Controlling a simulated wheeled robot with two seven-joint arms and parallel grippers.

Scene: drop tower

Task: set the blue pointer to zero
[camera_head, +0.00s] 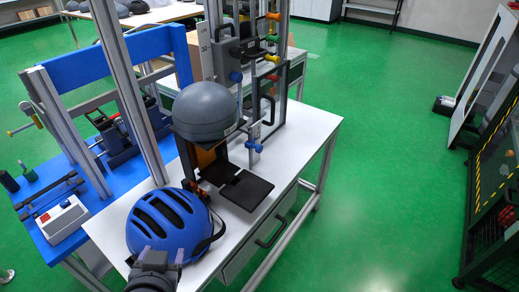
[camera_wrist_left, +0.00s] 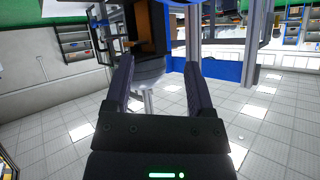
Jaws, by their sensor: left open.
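A small blue piece (camera_head: 255,147) sits at the lower end of a short pale upright strip, right of the grey dome (camera_head: 205,110) in the head view. Another blue knob (camera_head: 236,76) is higher on the tower, near a white marked scale (camera_head: 206,50). I cannot tell for certain which is the pointer, and the zero mark is too small to read. My left gripper (camera_head: 162,256) is at the front of the table, over the near side of the blue helmet. Its fingers stand apart and empty in the left wrist view (camera_wrist_left: 160,82). My right gripper is not in view.
The blue helmet (camera_head: 160,220) lies on the white table (camera_head: 300,125) at the front. A black plate (camera_head: 246,190) sits beside the dome. A metal upright (camera_head: 130,90) rises left of the dome. A blue bench (camera_head: 50,235) stands left.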

